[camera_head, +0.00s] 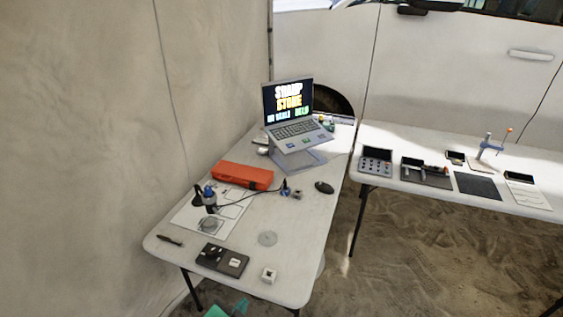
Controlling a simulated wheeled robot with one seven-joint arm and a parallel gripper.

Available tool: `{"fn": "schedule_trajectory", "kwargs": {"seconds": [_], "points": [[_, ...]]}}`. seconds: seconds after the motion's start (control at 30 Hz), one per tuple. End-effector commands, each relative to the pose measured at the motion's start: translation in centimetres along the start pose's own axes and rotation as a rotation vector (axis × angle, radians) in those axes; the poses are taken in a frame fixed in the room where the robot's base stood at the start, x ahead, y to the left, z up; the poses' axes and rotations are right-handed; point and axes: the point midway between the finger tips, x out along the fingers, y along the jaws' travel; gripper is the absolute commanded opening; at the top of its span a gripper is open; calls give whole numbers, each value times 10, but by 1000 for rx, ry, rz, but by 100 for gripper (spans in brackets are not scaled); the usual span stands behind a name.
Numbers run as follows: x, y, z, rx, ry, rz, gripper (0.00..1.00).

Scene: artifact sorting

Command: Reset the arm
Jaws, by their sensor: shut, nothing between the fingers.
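My arm and my gripper do not show in the head view. A white folding table (228,262) stands in front, against the wall on the left. On it are an open laptop (294,130) on a stand, an orange-red case (242,175), and a dark blue-and-black tool (209,197) on a printed white sheet (232,212). A dark tray (222,260) with small pieces and a small white cube (268,275) are near the front edge.
Sandy ground (430,260) is open between and below the tables. A pale vehicle stands behind.

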Motion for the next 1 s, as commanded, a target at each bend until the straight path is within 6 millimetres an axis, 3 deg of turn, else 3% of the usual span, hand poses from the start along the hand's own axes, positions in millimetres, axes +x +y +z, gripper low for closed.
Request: {"fn": "schedule_trajectory", "kwargs": {"seconds": [0.23,0.47,0.77,1.0], "points": [[-4,68,12,-197,16,-81,0],[-30,123,28,-362,39,-171,0],[-92,177,44,-512,104,-267,0],[-158,204,49,-587,191,-309,0]]}}
